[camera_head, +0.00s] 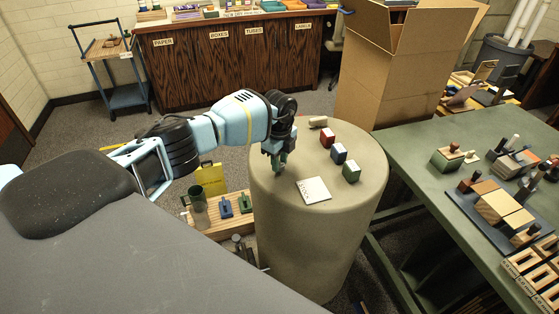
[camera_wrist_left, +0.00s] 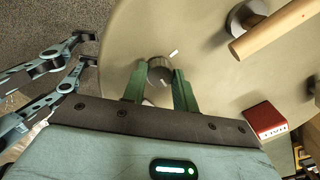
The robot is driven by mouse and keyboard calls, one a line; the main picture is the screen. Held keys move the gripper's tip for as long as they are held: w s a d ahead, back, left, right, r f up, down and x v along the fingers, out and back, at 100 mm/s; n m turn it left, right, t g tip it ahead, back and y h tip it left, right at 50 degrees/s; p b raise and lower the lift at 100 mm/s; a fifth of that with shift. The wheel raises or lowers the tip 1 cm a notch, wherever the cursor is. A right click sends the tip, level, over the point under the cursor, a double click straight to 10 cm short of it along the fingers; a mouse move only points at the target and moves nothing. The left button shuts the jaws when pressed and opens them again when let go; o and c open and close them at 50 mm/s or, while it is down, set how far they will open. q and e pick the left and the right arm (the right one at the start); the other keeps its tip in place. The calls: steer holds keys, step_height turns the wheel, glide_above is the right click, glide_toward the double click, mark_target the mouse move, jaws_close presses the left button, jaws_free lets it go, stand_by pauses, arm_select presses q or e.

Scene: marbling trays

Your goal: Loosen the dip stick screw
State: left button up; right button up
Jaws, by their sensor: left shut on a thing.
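The dip stick screw, a round dark knob (camera_wrist_left: 160,70), sits on the pale top of the round drum (camera_head: 290,197) near its edge. A short white mark (camera_wrist_left: 174,52) lies on the drum top beside it. My left gripper (camera_head: 278,166) reaches down at the left side of the drum top. In the left wrist view its two green fingers (camera_wrist_left: 159,84) stand on either side of the knob and are shut on it. In the head view the gripper hides the knob. My right gripper is in neither view.
A wooden handle (camera_head: 318,122), red block (camera_head: 327,138), blue block (camera_head: 338,153), green block (camera_head: 351,172) and white card (camera_head: 313,190) are on the drum top. A green table (camera_head: 410,150) stands right, a cardboard box (camera_head: 400,70) behind, a low slatted stand (camera_head: 222,226) left.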

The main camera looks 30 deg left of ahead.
arm_select(q)
steer(key=shift+n, duration=0.9)
steer(key=o, duration=1)
steer(key=shift+c, duration=0.2)
steer(key=shift+r, duration=3.9)
